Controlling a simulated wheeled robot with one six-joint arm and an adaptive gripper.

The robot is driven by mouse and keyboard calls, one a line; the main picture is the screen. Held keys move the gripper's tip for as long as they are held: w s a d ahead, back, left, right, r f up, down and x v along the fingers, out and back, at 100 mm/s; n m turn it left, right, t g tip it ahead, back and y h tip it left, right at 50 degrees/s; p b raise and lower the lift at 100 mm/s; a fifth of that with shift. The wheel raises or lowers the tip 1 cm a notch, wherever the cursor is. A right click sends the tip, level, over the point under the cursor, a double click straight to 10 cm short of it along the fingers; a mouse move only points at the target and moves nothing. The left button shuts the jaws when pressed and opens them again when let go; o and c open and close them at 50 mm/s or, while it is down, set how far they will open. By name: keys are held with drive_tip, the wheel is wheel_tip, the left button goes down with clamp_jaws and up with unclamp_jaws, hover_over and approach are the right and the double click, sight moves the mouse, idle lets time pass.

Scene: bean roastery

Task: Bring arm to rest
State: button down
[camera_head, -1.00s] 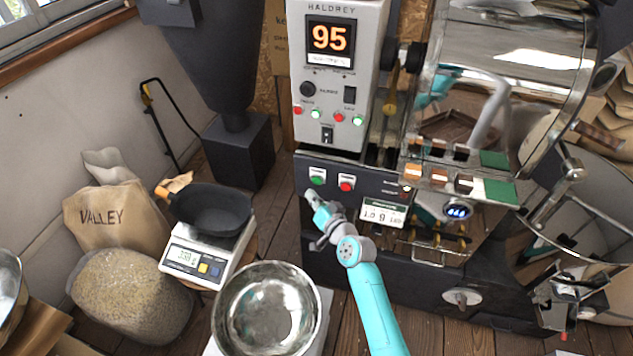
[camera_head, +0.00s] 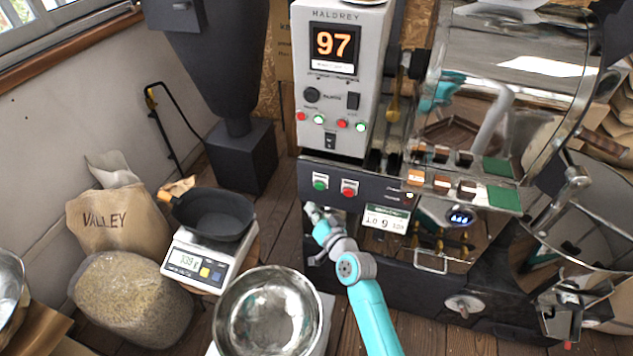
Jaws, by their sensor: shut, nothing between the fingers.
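My gripper (camera_head: 312,212) is at the end of my turquoise and grey arm, in the lower middle of the head view. It is small in the picture and looks shut and empty. It is in front of the dark lower panel of the roasting machine, a little below the green button (camera_head: 320,183) and red button (camera_head: 349,189). I cannot tell whether it touches the panel. The control box (camera_head: 340,75) above shows 97 on its orange display.
A steel bowl (camera_head: 268,312) stands to the left of my arm. A black pan (camera_head: 213,214) sits on a white scale (camera_head: 193,262). A bag of beans (camera_head: 135,300) and a paper sack marked VALLEY (camera_head: 115,218) stand at the left. Steel roaster parts (camera_head: 505,75) fill the right.

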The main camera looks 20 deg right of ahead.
drive_tip(key=s+d+f+n+g+h, duration=0.1)
drive_tip(key=s+f, duration=0.2)
drive_tip(key=s, duration=1.2)
drive_tip(key=s+f+n+h, duration=0.1)
drive_tip(key=s+f+h, duration=0.15)
drive_tip(key=s, duration=1.25)
drive_tip(key=s+r+n, duration=0.1)
drive_tip(key=s+r, duration=0.5)
drive_tip(key=s, duration=0.4)
drive_tip(key=s+r+n, duration=0.2)
drive_tip(key=s+r, duration=0.5)
drive_tip(key=s, duration=0.4)
drive_tip(key=shift+s+a+r+n+y, duration=0.15)
drive_tip(key=shift+s+r+n+y, duration=0.15)
drive_tip(key=shift+y, duration=0.15)
